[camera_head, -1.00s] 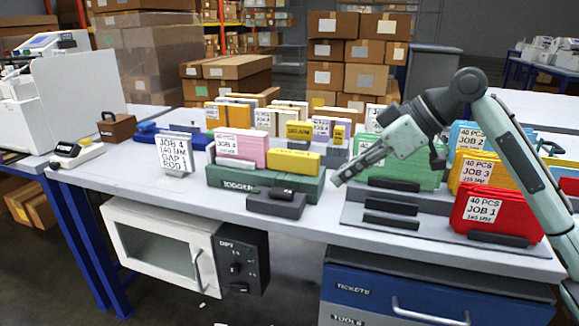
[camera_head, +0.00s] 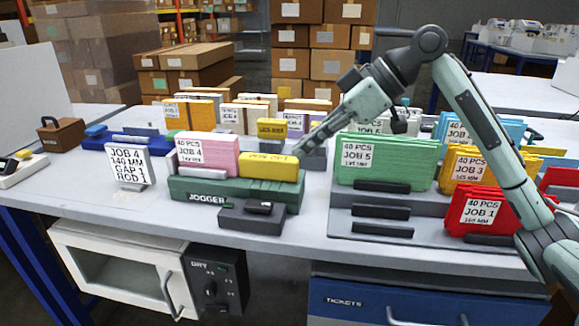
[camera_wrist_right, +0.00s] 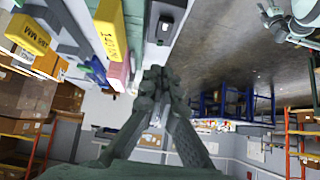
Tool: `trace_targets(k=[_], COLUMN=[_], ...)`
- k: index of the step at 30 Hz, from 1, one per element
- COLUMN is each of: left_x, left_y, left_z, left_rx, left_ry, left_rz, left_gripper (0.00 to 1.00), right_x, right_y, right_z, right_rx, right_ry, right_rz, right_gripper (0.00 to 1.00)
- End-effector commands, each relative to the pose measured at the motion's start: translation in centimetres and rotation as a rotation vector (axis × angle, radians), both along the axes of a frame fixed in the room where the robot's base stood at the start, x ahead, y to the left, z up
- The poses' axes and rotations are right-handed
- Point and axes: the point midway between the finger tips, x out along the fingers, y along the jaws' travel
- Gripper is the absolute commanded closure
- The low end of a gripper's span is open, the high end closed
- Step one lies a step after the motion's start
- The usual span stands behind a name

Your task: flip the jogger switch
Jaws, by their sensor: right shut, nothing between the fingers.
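The jogger (camera_head: 190,190) is a green tray with its name on the front, holding a pink card stack (camera_head: 208,152) and a yellow block (camera_head: 270,166). At its front stands a dark grey switch box (camera_head: 250,222) with a black switch (camera_head: 259,207) on top. My right gripper (camera_head: 300,152) is shut and empty, in the air by the jogger's right end, higher than the switch and apart from it. In the right wrist view the shut fingertips (camera_wrist_right: 155,76) show below the switch box (camera_wrist_right: 166,22) and jogger (camera_wrist_right: 134,14). My left gripper is out of view.
A job sign (camera_head: 127,164) stands left of the jogger. A grey rack (camera_head: 345,215) with green, orange and red card stacks is to the right. More card stacks (camera_head: 192,112) stand behind. The table strip before the switch box is narrow.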

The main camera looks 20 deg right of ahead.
Motion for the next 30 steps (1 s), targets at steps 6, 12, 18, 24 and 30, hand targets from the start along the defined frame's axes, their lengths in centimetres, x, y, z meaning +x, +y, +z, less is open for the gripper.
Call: trace_targets(k=[6, 12, 18, 24, 30], left_x=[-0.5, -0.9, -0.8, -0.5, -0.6], left_y=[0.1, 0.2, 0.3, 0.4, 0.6], left_z=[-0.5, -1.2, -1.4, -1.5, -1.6], left_rx=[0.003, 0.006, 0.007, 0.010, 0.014], left_ry=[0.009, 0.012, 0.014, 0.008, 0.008], left_rz=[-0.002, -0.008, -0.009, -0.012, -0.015], left_gripper=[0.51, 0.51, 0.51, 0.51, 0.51], right_x=[1.5, 3.2, 3.5, 3.5, 3.5], right_y=[2.6, 5.0, 5.3, 5.2, 5.2], right_z=[-3.0, -6.0, -9.1, -10.3, -10.4], right_rx=[0.002, 0.003, 0.000, 0.000, 0.000], right_ry=[0.003, 0.003, 0.004, 0.001, -0.001], right_rz=[0.005, 0.003, -0.001, -0.001, -0.001], right_gripper=[1.00, 1.00, 1.00, 1.00, 1.00])
